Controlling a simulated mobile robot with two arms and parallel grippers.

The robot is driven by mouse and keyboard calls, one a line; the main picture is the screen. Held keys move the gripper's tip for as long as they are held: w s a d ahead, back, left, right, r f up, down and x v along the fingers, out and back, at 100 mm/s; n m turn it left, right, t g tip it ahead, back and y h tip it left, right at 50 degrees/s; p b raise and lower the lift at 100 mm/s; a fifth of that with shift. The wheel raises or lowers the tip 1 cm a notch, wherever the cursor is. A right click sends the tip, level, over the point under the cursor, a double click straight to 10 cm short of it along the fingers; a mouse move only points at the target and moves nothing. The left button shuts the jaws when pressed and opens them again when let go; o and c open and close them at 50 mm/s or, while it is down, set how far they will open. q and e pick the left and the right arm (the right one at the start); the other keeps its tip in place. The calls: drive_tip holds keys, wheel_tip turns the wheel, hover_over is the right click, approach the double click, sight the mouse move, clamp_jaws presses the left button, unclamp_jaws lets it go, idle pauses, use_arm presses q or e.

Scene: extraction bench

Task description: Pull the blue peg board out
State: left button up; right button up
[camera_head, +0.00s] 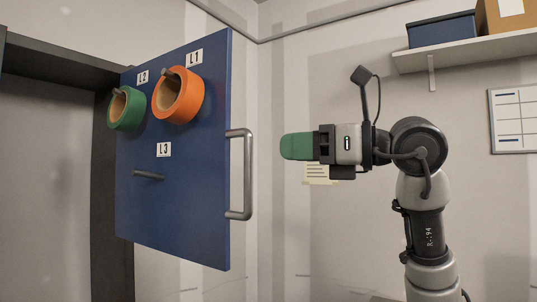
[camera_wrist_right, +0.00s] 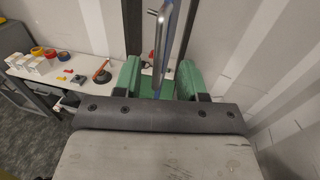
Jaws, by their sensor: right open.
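The blue peg board (camera_head: 175,205) stands upright at the left in the head view, beside a dark frame. A grey metal handle (camera_head: 247,175) runs vertically along its right edge. An orange tape roll (camera_head: 190,98) hangs on the peg at L1 and a green tape roll (camera_head: 131,112) on the peg at L2. The L3 peg (camera_head: 148,175) is bare. My right gripper (camera_head: 284,146), with green fingers, is open and empty, right of the handle and apart from it. In the right wrist view the handle (camera_wrist_right: 164,45) shows ahead, between the open fingers (camera_wrist_right: 160,82). My left gripper is out of view.
A wall shelf (camera_head: 470,48) with a blue box (camera_head: 442,30) and a cardboard box is at upper right in the head view. In the right wrist view, a white table (camera_wrist_right: 72,73) with tape rolls and small boxes stands at left. Wall lies close on the right.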

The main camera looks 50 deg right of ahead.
drive_tip(key=shift+v, duration=1.35)
